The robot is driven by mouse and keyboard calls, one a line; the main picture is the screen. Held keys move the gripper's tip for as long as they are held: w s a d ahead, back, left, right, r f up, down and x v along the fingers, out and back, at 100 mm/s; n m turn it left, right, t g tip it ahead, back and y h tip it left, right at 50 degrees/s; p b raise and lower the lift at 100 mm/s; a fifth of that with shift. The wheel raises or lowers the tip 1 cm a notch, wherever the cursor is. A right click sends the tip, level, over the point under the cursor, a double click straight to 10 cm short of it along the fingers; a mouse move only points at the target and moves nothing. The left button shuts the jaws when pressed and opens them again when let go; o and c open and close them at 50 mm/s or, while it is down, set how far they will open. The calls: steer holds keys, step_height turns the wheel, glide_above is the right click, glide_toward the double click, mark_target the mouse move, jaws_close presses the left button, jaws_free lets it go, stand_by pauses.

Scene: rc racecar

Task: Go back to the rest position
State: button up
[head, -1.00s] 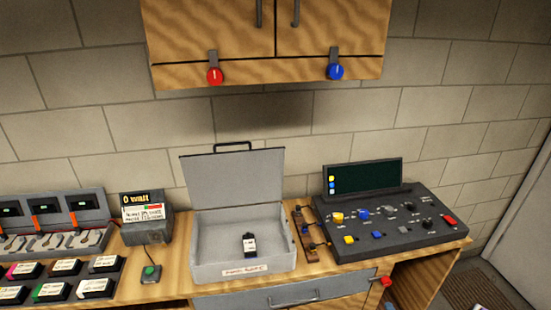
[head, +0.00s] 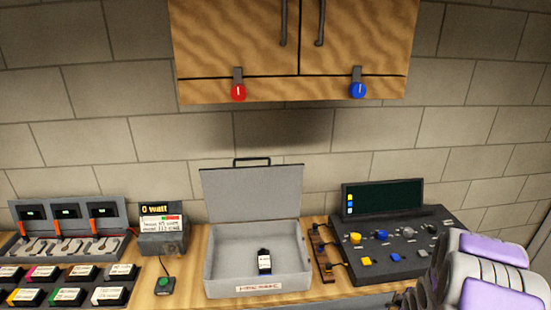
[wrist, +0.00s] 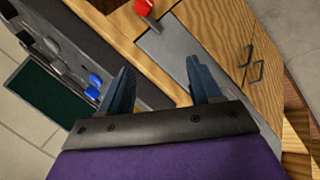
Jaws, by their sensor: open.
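My gripper (wrist: 160,85) is open in the wrist view, with its two dark blue fingers apart and nothing between them. In the head view my purple and white arm (head: 490,275) shows at the lower right, in front of the right part of the control console (head: 385,240). The wrist view shows the console's dark green screen (wrist: 45,105) and blue knobs at the left. A wooden cabinet front with a grey panel (wrist: 165,50) lies beyond the fingertips.
An open grey metal case (head: 215,270) on the wooden bench holds a small black labelled item (head: 264,262). A meter box (head: 160,238), a green button (head: 164,285) and labelled blocks stand left. A wall cabinet (head: 350,45) with red and blue knobs hangs above.

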steer(key=s+a+r+m+g, duration=0.25)
steer(key=s+a+r, duration=0.25)
steer(key=a+r, duration=0.3)
steer(key=s+a+r+m+g, duration=0.2)
steer(key=s+a+r, duration=0.3)
steer(key=s, duration=0.4)
steer(key=s+a+r+m+g+y, duration=0.1)
steer(key=s+a+r+m, duration=0.2)
steer(key=s, duration=0.7)
steer(key=s+a+r+m+g+y, duration=0.1)
steer(key=s+a+r+m+g, duration=0.1)
steer(key=s+a+r, duration=0.5)
steer(key=s+a+m, duration=0.1)
steer(key=s+a, duration=0.1)
steer(key=a, duration=0.1)
steer(key=shift+s+a+g, duration=0.3)
steer(key=shift+g, duration=0.05)
